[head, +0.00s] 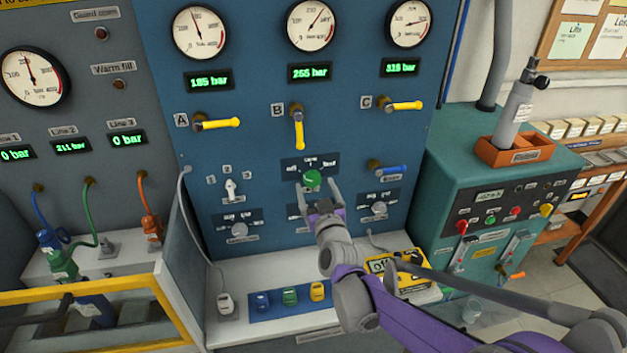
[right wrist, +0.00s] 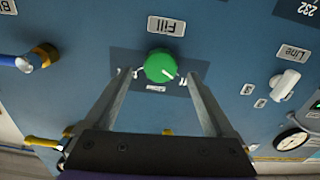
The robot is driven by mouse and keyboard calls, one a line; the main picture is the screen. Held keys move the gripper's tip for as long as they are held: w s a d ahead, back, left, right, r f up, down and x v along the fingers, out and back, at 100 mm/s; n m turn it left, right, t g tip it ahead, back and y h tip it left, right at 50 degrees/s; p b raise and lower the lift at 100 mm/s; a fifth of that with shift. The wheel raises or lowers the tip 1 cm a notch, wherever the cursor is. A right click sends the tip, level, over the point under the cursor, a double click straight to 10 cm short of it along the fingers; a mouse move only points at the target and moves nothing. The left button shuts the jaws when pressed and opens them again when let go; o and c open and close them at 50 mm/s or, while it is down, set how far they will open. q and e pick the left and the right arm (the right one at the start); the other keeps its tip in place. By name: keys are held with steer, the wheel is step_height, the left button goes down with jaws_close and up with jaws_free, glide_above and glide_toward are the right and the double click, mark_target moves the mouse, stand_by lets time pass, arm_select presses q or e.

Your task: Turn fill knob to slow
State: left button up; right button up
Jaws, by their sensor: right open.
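The green fill knob (head: 312,180) sits on a dark label plate in the middle of the blue panel. In the right wrist view the round knob (right wrist: 159,66) shows a white mark toward its lower right. The "Fill" label (right wrist: 166,26) is above it in that view, upside down. My right gripper (head: 319,191) is open in front of the panel. In the right wrist view its fingertips (right wrist: 155,76) are at either side of the knob, with a gap to it. The small setting words cannot be read clearly. My left gripper is not in view.
Yellow valve handles (head: 298,130) are above the knob, and a blue handle (head: 390,168) is to its right. A white selector knob (head: 231,190) is at its left. Grey knobs (head: 378,209) sit lower. A yellow meter (head: 400,268) lies on the shelf below.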

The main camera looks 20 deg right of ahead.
mark_target(314, 180)
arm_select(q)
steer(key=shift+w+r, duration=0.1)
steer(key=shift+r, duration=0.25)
arm_select(e)
steer(key=shift+x, duration=1.55)
steer(key=c, duration=1.4)
steer(key=shift+m, duration=0.4)
steer(key=m+p, duration=0.1)
steer(key=m, duration=0.4)
steer(key=shift+d+m, duration=0.1)
steer(key=shift+m, duration=0.2)
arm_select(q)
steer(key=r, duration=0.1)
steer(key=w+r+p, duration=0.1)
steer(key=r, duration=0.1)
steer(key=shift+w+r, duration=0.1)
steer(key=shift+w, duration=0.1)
arm_select(e)
steer(key=m, duration=0.5)
steer(key=shift+s+m, duration=0.1)
steer(key=shift+m, duration=0.3)
